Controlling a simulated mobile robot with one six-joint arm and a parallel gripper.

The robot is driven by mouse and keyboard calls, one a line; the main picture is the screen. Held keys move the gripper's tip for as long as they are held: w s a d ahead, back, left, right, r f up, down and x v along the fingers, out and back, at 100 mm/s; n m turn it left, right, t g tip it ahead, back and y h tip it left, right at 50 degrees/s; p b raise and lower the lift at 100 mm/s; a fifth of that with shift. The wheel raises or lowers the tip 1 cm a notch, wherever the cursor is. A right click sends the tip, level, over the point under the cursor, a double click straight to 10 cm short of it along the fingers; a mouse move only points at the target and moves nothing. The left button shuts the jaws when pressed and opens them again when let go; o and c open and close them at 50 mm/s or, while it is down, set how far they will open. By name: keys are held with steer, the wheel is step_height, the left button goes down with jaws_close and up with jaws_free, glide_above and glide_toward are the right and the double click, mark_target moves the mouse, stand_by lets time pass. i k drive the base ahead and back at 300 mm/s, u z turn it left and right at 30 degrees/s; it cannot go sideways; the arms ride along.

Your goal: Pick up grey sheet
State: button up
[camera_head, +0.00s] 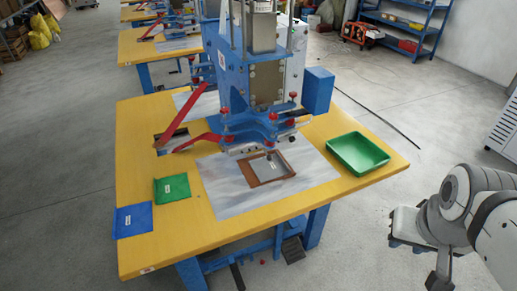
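A small grey sheet (258,171) with a pale label lies inside a brown frame (289,174) under the press head of the blue machine. The frame rests on a larger grey metal plate (228,195) set on the yellow table. The press head partly covers the sheet's far side. My gripper (418,262) is at the lower right, off the table's right edge and well apart from the sheet. Its fingers are small and partly hidden, so I cannot tell whether it is open or shut. I see nothing held in it.
The blue welding machine (250,85) stands over the middle of the yellow table (220,229). A green tray (358,153) is at the right. A green sheet (172,187) and a blue sheet (132,219) lie at the left. Open floor surrounds the table's right side.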

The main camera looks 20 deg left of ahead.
mark_target(266, 170)
steer(key=u, duration=1.7)
steer(key=i, duration=0.95)
steer(key=z, duration=0.05)
